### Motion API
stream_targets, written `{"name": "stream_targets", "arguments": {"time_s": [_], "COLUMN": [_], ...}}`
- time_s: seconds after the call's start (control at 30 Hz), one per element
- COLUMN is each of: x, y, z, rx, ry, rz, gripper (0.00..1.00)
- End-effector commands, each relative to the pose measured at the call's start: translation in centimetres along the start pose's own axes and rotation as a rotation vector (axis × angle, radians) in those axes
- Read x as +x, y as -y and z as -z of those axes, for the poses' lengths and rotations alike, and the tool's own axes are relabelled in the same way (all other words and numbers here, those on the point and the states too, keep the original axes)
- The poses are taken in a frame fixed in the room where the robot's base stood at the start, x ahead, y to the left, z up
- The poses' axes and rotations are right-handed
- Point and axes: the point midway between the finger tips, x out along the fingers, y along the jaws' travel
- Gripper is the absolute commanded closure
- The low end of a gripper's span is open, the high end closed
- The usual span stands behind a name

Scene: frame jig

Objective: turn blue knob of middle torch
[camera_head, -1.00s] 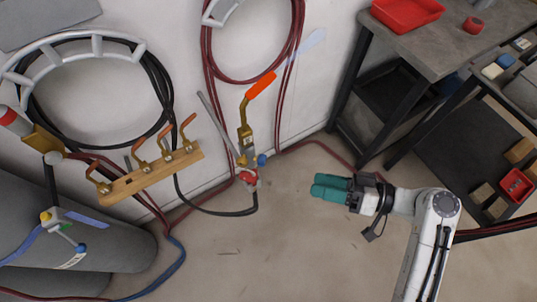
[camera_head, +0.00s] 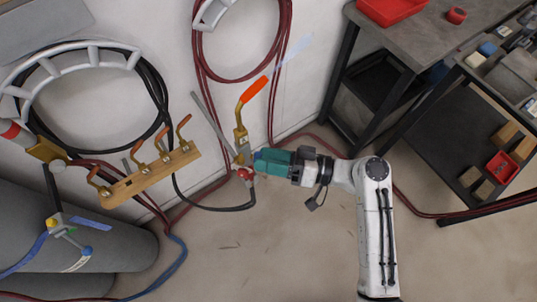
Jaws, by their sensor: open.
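A torch with a brass body and an orange tip (camera_head: 253,90) stands upright near the wall, right of the wooden board. Its red knob (camera_head: 246,175) shows at its lower end. My gripper (camera_head: 263,161) has teal fingers and reaches in from the right at the torch's lower body. The jaws are open around the spot of the torch's blue knob (camera_head: 258,155), of which only a little shows. The fingers hide most of the knob, and I cannot tell whether they touch it.
A wooden board (camera_head: 150,180) with several copper hooks is left of the torch. Grey cylinders (camera_head: 110,245) and a valve with a blue knob (camera_head: 86,251) are at lower left. A dark workbench (camera_head: 420,45) stands at upper right. The floor below is mostly clear.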

Motion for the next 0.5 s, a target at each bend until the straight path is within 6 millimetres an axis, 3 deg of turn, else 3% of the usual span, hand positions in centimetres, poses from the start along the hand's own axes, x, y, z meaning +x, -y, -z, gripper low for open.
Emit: {"name": "stream_targets", "arguments": {"time_s": [0.33, 0.5], "x": [0.35, 0.33], "y": [-0.02, -0.01], "z": [-0.02, -0.01], "rx": [0.000, 0.000], "ry": [0.000, 0.000], "rz": [0.000, 0.000], "gripper": [0.47, 0.63]}}
